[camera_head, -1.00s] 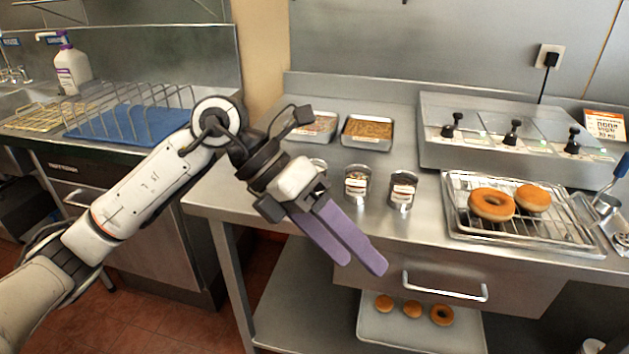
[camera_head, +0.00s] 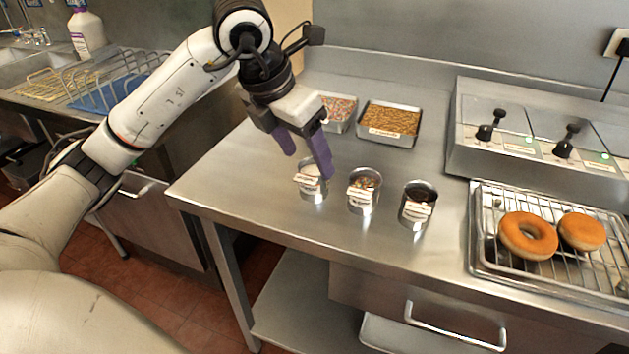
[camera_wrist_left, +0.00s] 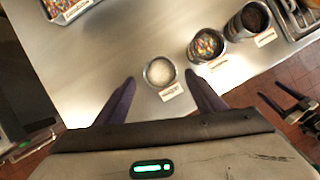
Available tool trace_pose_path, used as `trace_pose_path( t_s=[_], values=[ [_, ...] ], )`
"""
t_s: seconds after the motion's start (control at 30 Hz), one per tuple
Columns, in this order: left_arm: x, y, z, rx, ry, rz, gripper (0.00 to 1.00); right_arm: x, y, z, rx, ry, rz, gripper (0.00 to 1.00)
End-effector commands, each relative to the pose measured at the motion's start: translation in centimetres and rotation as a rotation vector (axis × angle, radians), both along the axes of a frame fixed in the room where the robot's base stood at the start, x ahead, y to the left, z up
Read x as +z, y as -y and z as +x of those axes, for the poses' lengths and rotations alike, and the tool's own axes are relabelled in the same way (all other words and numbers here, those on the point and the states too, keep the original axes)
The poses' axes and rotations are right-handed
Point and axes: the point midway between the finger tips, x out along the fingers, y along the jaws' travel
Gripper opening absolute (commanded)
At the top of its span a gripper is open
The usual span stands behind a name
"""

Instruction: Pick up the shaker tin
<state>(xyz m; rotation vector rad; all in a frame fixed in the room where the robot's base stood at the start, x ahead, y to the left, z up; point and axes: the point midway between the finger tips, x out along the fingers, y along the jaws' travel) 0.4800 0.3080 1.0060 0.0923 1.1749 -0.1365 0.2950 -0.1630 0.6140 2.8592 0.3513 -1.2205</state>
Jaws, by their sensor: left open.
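Three small metal tins with white labels stand in a row on the steel counter; which one is the shaker tin I cannot tell. The left tin with white contents (camera_head: 313,187) is the nearest to my left gripper (camera_head: 308,160), which is open and empty just above it. In the left wrist view this white-filled tin (camera_wrist_left: 160,72) shows between the two purple fingertips. The middle tin (camera_head: 364,192) holds coloured sprinkles. The right tin (camera_head: 417,207) holds something dark. A finger partly covers the left tin's rim.
Two topping trays, one with coloured sprinkles (camera_head: 340,112) and one with brown bits (camera_head: 389,125), sit behind the tins. A wire rack (camera_head: 490,225) with two doughnuts (camera_head: 527,236) lies to the right. The counter (camera_head: 245,185) left of the tins is clear.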

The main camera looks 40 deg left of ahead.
Motion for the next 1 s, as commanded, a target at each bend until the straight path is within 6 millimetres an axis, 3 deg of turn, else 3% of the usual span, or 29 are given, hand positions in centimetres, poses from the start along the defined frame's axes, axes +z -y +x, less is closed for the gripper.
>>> trace_pose_path(
  t_s=[0.33, 0.63, 0.9, 1.0],
  values=[
    [-4.3, 0.4, 1.6, -0.001, -0.004, -0.002, 0.64, 0.5, -0.1, 0.3, -0.001, 0.007, 0.002, 0.73],
    [-4.8, 0.4, 1.9, -0.002, -0.001, 0.0, 0.64, 0.6, 0.0, 0.6, -0.001, 0.014, 0.003, 0.73],
    [-4.8, 0.4, 1.9, -0.001, -0.001, 0.0, 0.2, 0.6, 0.0, 0.6, -0.002, 0.013, 0.002, 0.73],
    [-4.8, 0.4, 1.9, -0.001, 0.001, -0.001, 0.16, 0.6, 0.0, 0.6, -0.002, 0.013, 0.002, 0.73]
  ],
)
